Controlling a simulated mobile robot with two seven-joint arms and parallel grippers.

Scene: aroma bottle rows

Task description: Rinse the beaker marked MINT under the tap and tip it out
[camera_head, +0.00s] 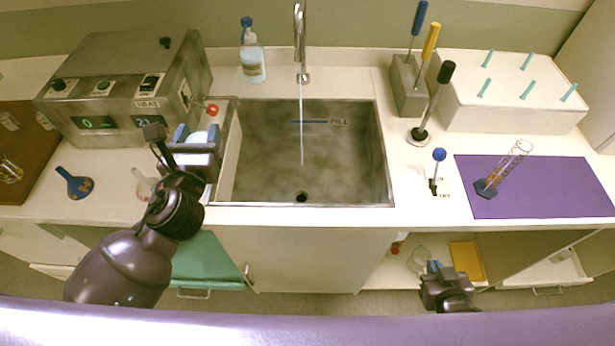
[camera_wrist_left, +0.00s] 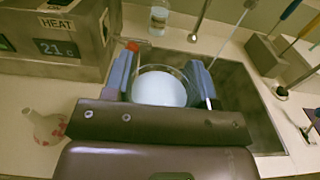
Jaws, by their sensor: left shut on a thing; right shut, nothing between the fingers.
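A clear beaker (camera_head: 198,138) with white content is between the blue fingers of my left gripper (camera_head: 197,134), by the sink's left edge. In the left wrist view the beaker (camera_wrist_left: 160,88) looks upright, gripped by my left gripper (camera_wrist_left: 163,76) from both sides. No MINT marking is readable on it. The tap (camera_head: 300,40) stands behind the sink (camera_head: 255,150), and a thin water stream (camera_head: 301,120) runs down into the basin. My right gripper (camera_head: 437,270) is shut and empty, low in front of the counter on the right.
A steel heater box (camera_head: 125,85) stands left of the sink; a red-tipped part (camera_head: 212,109) is close behind the beaker. A blue-knobbed ON/OFF lever (camera_head: 438,156) is right of the sink. A soap bottle (camera_head: 252,62) stands behind. A cylinder (camera_head: 503,170) leans over a purple mat (camera_head: 570,190).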

